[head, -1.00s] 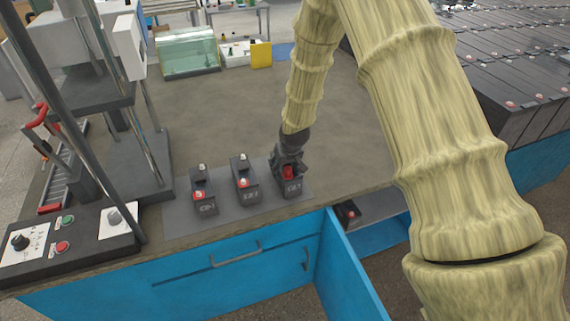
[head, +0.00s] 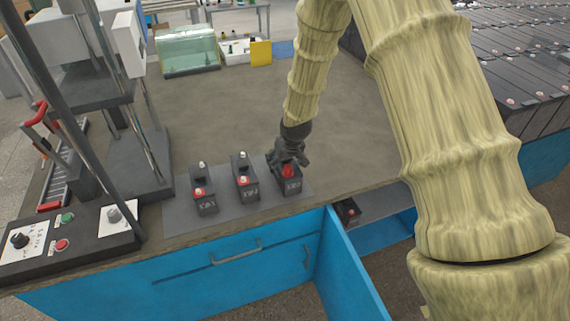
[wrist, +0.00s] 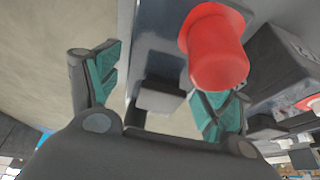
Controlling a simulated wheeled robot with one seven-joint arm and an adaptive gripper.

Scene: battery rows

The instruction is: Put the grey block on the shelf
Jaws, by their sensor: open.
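Three dark grey blocks with red and light caps stand upright in a row on a flat grey mat (head: 225,215) on the bench: a left block (head: 204,204), a middle block (head: 247,191) and a right block (head: 290,186). My gripper (head: 287,158) is low at the back of the right block and hides part of its top. In the wrist view my open gripper (wrist: 158,92) has teal pads, and a large red cap (wrist: 215,50) partly covers one finger. Contact cannot be told. A grey shelf (head: 378,207) shows under the bench top, with a dark block (head: 348,212) on it.
A blue panel (head: 345,265) stands upright beside the shelf opening. A control box (head: 75,235) and a press-like stand (head: 120,190) are on the left. A glass tank (head: 188,52) is at the back. The bench middle is clear.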

